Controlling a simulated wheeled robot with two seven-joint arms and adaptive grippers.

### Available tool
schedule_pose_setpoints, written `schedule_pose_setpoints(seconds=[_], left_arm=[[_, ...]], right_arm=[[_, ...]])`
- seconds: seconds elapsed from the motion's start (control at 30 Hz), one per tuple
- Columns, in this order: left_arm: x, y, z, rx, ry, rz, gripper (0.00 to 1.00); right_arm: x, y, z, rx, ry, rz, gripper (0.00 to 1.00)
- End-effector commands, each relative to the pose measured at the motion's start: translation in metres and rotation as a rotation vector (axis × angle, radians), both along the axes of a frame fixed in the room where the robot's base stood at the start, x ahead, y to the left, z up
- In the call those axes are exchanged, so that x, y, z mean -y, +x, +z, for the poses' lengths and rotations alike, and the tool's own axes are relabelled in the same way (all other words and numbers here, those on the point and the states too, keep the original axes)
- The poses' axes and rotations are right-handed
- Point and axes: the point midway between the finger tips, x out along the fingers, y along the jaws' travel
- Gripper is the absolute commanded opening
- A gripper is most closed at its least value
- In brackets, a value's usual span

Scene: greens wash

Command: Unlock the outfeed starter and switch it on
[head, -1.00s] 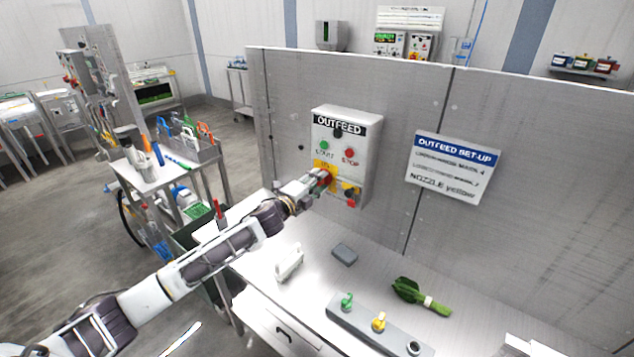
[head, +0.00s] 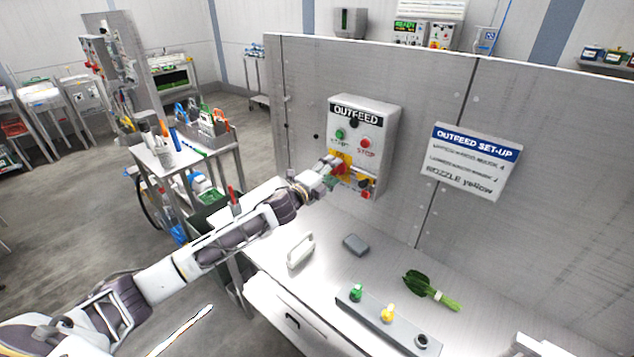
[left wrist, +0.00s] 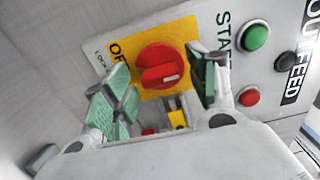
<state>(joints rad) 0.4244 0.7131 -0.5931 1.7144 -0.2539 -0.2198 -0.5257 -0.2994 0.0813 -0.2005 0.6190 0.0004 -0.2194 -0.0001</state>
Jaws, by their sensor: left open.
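The outfeed starter box (head: 382,135) is on the grey panel, with a green start button (head: 340,134) and a red stop button (head: 365,143). Its red rotary switch sits on a yellow plate; in the left wrist view the red knob (left wrist: 162,68) shows close up, with OFF and LOCK lettering beside it. My left gripper (head: 333,170) is open at the switch, its green-padded fingers on either side of the knob; contact is unclear. A small yellow part (left wrist: 178,119) with grey metal shows below the knob between the fingers. My right gripper is not in view.
An outfeed set-up sign (head: 475,165) hangs to the right of the box. The bench below holds a white handle-shaped item (head: 300,250), a grey block (head: 355,244), a bunch of greens (head: 430,290) and a grey strip with nozzles (head: 405,332). A tool cart (head: 160,175) stands left.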

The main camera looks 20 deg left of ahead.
Motion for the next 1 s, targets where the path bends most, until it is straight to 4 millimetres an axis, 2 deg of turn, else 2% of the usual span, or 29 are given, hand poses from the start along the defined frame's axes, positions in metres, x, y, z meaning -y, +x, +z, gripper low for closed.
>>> schedule_pose_setpoints(seconds=[1.0], left_arm=[[-0.024, -0.065, -0.001, -0.002, 0.001, 0.0, 0.58]], right_arm=[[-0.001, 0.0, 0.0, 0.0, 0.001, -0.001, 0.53]])
